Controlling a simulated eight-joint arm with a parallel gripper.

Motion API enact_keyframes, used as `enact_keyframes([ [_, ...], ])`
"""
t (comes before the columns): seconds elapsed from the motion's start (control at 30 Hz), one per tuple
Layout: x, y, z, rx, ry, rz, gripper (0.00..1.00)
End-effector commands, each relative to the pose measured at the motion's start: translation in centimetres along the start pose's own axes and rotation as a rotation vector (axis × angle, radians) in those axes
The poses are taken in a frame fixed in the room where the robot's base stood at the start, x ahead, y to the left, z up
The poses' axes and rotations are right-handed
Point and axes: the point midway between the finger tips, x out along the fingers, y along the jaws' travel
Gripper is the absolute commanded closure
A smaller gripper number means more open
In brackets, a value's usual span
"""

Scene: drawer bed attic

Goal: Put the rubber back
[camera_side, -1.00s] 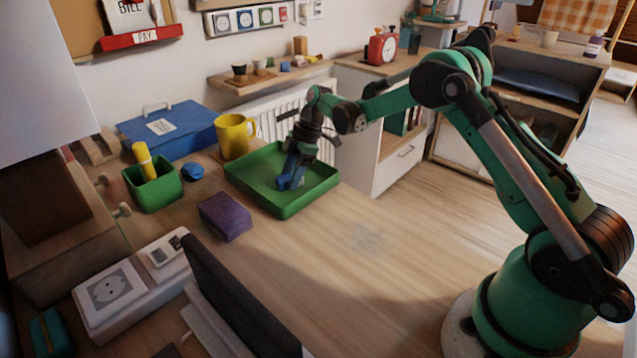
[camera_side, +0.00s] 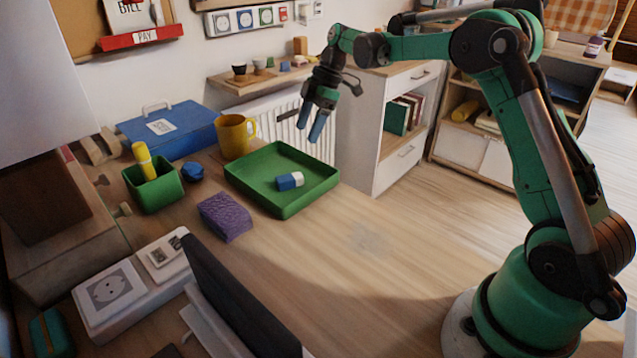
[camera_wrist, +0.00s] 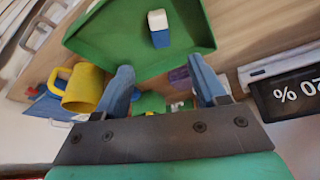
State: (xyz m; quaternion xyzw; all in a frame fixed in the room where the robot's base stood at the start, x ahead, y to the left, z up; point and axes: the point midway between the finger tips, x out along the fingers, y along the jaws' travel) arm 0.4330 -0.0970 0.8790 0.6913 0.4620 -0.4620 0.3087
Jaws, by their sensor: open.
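The rubber (camera_side: 290,181), a small block with a blue part and a white end, lies in the green tray (camera_side: 322,188) on the desk. In the wrist view the rubber (camera_wrist: 158,28) lies on the floor of the green tray (camera_wrist: 110,30), apart from my fingers. My gripper (camera_side: 313,128) is open and empty, raised above and beyond the tray's back right side. Its two blue fingers (camera_wrist: 165,88) also show in the wrist view with nothing between them that they touch.
A yellow mug (camera_side: 234,137) stands behind the tray's left corner. A purple sponge-like block (camera_side: 225,216), a green pot (camera_side: 155,188), a blue round thing (camera_side: 192,172) and a blue box (camera_side: 172,130) are to the left. Bare desk lies in front of the tray.

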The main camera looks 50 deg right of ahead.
Motion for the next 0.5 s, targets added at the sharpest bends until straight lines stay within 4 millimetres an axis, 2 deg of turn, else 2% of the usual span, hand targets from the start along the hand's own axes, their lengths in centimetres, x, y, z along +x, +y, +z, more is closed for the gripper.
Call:
enact_keyframes([
  [0.17,-1.5,-0.4,-0.4,0.023,-0.008,0.009,0.36],
  [0.27,-2.4,-1.6,-1.4,0.097,-0.029,0.041,0.36],
  [0.37,-3.4,-3.8,-3.0,0.227,-0.056,0.105,0.36],
  [0.5,-4.5,-7.9,-4.5,0.437,-0.069,0.228,0.36],
])
